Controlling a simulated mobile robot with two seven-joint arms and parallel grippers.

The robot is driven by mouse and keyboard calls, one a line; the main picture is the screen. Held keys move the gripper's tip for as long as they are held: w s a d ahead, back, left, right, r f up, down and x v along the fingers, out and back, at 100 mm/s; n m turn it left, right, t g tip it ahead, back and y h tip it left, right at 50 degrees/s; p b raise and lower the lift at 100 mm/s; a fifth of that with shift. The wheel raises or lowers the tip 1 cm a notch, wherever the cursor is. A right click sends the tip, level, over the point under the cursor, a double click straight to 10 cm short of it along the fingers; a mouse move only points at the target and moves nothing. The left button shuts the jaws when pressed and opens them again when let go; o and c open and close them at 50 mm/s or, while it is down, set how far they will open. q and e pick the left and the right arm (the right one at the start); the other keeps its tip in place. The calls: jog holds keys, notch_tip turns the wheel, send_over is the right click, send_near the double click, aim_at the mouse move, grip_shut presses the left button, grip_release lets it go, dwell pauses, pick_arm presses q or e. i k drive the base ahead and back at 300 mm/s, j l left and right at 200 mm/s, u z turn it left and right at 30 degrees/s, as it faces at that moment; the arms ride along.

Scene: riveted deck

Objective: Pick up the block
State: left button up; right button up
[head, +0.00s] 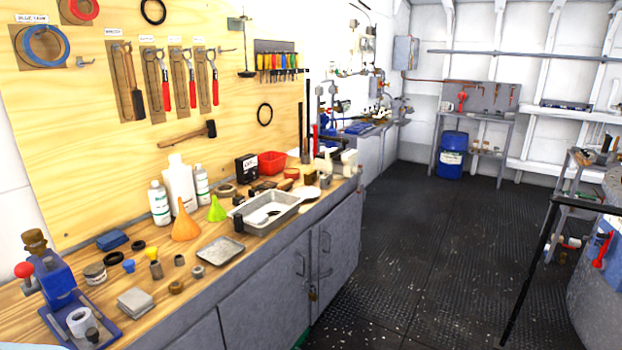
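Several block-like things lie on the wooden workbench (245,228) at the left, and I cannot tell which one is the task's block. A grey, flat-topped block (136,302) lies near the front left of the bench. A dark blue block (112,240) lies farther back, near the pegboard. A small brown block (312,178) sits at the far end, among clutter. Neither of my grippers shows in the head view.
A metal tray (220,250), a deep metal pan (290,207), an orange funnel (184,224) and white bottles (180,185) crowd the bench. A blue press (58,285) stands at its near left. The dark floor (420,230) is open to the right.

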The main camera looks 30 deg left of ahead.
aim_at(310, 176)
jog(key=i, duration=1.75)
jog(key=i+u, duration=0.2)
jog(key=i, duration=0.45)
jog(key=i+l+u, duration=0.25)
jog(key=i, duration=0.4)
jog(key=i+l+u, duration=0.15)
jog(key=i+u, duration=0.15)
jog(key=u, duration=0.15)
jog(key=i+l+u, duration=0.25)
jog(key=u, duration=0.25)
jog(key=i+l+u, duration=0.3)
jog(key=u, duration=0.15)
jog(key=i+l+u, duration=0.2)
jog(key=l+u, duration=0.5)
jog(key=l, duration=0.55)
jog(key=i, duration=0.05)
